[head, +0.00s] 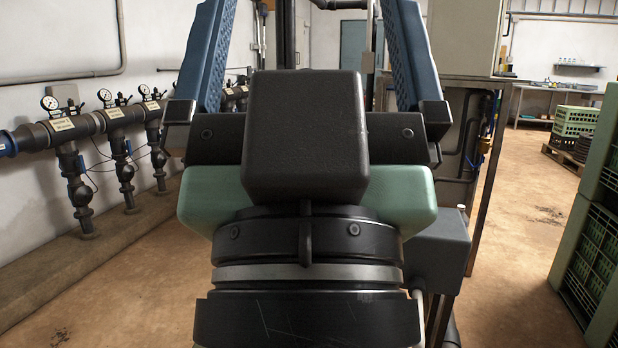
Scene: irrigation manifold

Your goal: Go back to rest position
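My gripper (305,20) fills the middle of the head view, seen from its wrist side. Its two blue ribbed fingers stand wide apart and point up, away from the camera. Their tips run out of the top of the frame. I see nothing held between them, only the far wall and pipes behind. The black housing and green-and-black wrist hide the centre of the room.
A dark pipe manifold (87,124) with gauges and valves runs along the left wall above a concrete ledge (118,221). A cabinet (464,38) stands right of my gripper. Stacked green crates (598,240) edge the right side. Brown floor (510,270) between is clear.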

